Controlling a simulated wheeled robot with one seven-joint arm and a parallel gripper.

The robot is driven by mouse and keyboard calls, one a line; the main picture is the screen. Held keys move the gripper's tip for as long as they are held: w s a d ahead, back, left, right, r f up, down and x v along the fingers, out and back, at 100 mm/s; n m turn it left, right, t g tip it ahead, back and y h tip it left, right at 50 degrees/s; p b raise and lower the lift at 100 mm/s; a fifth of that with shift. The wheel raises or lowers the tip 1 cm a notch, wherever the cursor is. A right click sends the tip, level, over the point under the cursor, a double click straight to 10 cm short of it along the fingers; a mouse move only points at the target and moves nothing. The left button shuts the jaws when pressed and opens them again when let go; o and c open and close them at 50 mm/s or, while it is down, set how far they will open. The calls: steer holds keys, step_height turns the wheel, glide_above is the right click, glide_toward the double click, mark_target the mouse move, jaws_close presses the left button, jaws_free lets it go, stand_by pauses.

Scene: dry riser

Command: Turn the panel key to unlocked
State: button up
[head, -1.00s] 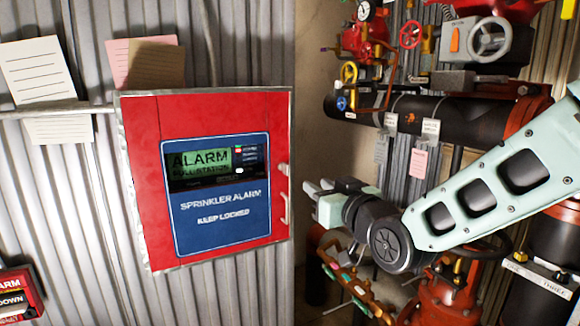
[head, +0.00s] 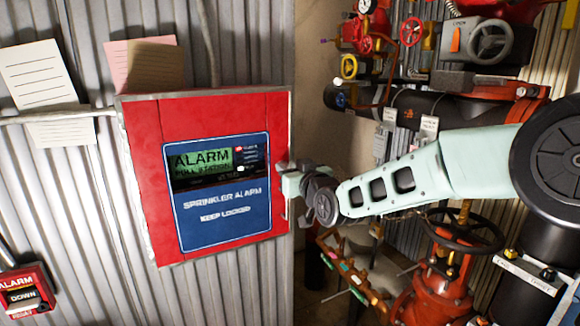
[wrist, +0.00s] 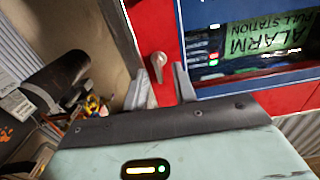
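The red alarm panel (head: 145,185) hangs on the corrugated wall in the head view, with a blue face and a lit green screen. It also shows in the wrist view (wrist: 265,100). A small grey lever-like piece (wrist: 158,66), which looks like the panel key, sits on the panel's red edge strip. My gripper (wrist: 161,72) is open, with one finger on each side of this piece. I cannot tell whether they touch it. In the head view my gripper (head: 283,172) is at the panel's right edge and hides the upper fitting there.
A second grey fitting (head: 283,213) shows low on the panel's right edge. Red and black pipes (head: 400,104) with valve wheels (head: 488,42) stand to the right. A small red alarm box (head: 25,292) is at lower left. Paper notes (head: 38,75) hang on the wall.

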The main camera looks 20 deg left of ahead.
jaws_close()
steer(key=shift+f+m+b, duration=0.1)
steer(key=shift+m+b, duration=0.2)
steer(key=shift+b, duration=0.25)
steer(key=m+b, duration=1.7)
steer(key=shift+w+d+f, duration=0.25)
steer(key=shift+w+f, duration=0.05)
steer(key=shift+m, duration=0.4)
